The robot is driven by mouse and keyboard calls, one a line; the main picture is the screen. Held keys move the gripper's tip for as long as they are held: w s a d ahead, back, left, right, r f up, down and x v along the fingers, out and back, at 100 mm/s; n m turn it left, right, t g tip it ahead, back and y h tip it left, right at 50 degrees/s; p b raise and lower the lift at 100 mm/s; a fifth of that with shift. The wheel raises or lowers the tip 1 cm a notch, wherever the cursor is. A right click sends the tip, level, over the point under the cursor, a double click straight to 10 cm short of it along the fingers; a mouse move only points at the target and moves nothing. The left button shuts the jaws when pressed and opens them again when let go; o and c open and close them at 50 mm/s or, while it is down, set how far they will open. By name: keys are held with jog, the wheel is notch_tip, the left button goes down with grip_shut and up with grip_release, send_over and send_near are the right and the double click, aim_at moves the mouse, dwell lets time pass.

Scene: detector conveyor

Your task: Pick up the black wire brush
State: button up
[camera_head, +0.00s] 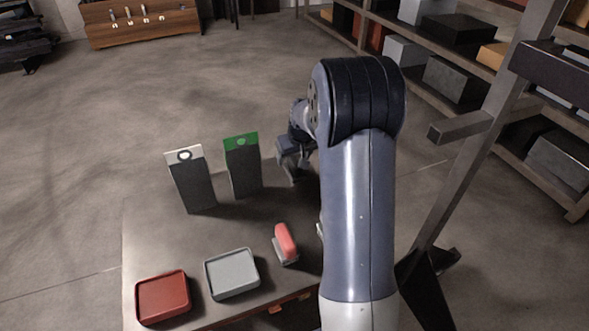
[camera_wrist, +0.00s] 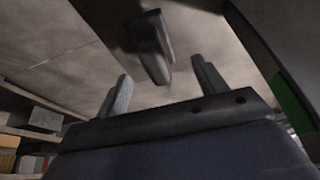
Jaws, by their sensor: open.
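In the wrist view, my gripper (camera_wrist: 161,68) is open, with its two grey fingers apart and nothing between them. A dark brush-like object (camera_wrist: 150,40) with a greyer lower part lies beyond the fingertips, roughly in line with the gap; it looks like the black wire brush, though blurred. In the head view, my gripper (camera_head: 290,165) is partly hidden behind my arm, near the table's far right corner. The black brush is mostly or wholly hidden behind my arm there; a small pale edge shows beside the arm.
The table (camera_head: 145,235) also holds a red-handled brush (camera_head: 285,243), a grey tray (camera_head: 232,273), a red tray (camera_head: 163,297), a dark bin with a white top (camera_head: 193,182) and one with a green top (camera_head: 243,168). A shelf post (camera_head: 470,150) stands right of my arm.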

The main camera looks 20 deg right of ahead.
aim_at(295, 160)
jog(key=x, duration=0.5)
jog(key=shift+s+d+p, duration=0.2)
jog(key=shift+p, duration=0.2)
jog(key=c, duration=1.2)
notch_tip(295, 160, up, 10)
jog(key=shift+r+b, duration=0.1)
jog(key=shift+b, duration=0.35)
jog(key=shift+c, duration=0.2)
jog(key=o, duration=0.6)
jog(key=c, duration=0.3)
jog(key=shift+c, duration=0.2)
